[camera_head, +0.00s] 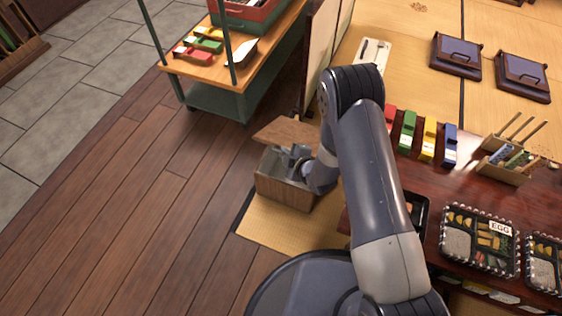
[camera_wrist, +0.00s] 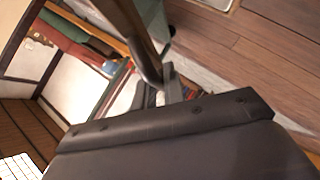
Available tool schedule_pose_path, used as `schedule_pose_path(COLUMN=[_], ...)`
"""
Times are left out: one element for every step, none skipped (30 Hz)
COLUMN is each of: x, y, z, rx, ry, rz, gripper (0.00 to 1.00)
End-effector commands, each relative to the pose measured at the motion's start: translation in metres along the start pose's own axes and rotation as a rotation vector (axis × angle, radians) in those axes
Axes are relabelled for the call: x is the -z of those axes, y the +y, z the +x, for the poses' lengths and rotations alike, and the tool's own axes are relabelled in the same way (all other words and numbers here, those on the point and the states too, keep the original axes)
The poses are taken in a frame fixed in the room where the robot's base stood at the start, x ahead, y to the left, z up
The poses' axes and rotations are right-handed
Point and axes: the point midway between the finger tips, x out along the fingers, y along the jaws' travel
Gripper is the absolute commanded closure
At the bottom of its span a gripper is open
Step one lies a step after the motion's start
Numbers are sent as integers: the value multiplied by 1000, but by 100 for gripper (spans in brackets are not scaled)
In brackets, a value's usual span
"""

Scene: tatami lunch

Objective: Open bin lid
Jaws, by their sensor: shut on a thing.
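The wooden bin (camera_head: 283,192) stands on a straw-coloured mat beside the low table. Its brown lid (camera_head: 284,131) is raised and tilted at the back, and part of the pale inside shows below it. My gripper (camera_head: 297,154) is at the lid's front side, over the bin's opening. In the wrist view the lid (camera_wrist: 135,22) shows as a brown board seen nearly edge-on. The fingers of my gripper (camera_wrist: 166,88) are shut at its lower end; the exact part of the lid between them is hard to see.
A shelf cart (camera_head: 215,75) with coloured boxes stands behind the bin. A pale upright panel (camera_head: 320,50) is close behind the lid. The low table (camera_head: 425,185) at right holds bento boxes (camera_head: 480,240) and coloured cases. Wooden floor at left is clear.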

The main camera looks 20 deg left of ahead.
Motion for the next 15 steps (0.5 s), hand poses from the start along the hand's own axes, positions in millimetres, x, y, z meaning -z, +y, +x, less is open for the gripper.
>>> schedule_pose_path(x=[4,5,5,6,6,6,7,7,7,7,7,7,7,6,6], y=[17,23,30,35,40,47,52,58,65,70,75,82,88,93,99], z=[-5,-6,-6,-7,-7,-8,-8,-8,-8,-8,-8,-8,-8,-8,-8], rx=[16,28,44,55,66,81,92,103,118,128,139,154,165,175,176], ry=[-1,-1,-1,-1,-1,-1,-1,0,-1,-1,-1,-1,-1,-1,-2], rz=[19,31,46,57,69,82,92,103,118,128,139,153,164,175,177], gripper=[100,100,100,100,100,100,100,100,100,100,100,100,100,100,100])
